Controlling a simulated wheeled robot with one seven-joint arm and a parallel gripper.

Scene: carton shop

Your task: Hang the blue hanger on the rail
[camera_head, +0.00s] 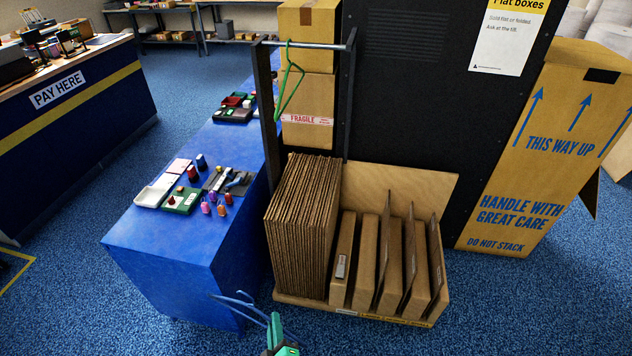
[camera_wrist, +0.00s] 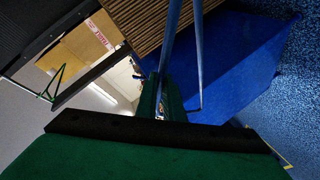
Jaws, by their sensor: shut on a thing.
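The blue hanger (camera_head: 243,302) is in my gripper (camera_head: 279,343) at the bottom of the head view, low in front of the blue table. In the wrist view the blue hanger (camera_wrist: 200,55) runs up from between the green fingers of my gripper (camera_wrist: 162,98), which are shut on it. Part of the hanger is hidden by the fingers or out of the picture. The rail (camera_head: 310,45) is a grey bar between two dark posts, well above and beyond my gripper. A green hanger (camera_head: 287,85) hangs on it, left of its middle.
A blue table (camera_head: 190,255) with small goods stands left of the rail. A cardboard rack (camera_head: 380,318) of flat boxes stands below and in front of the rail. Stacked cartons (camera_head: 308,95) and a black panel (camera_head: 420,110) are behind it. The rail's right part is bare.

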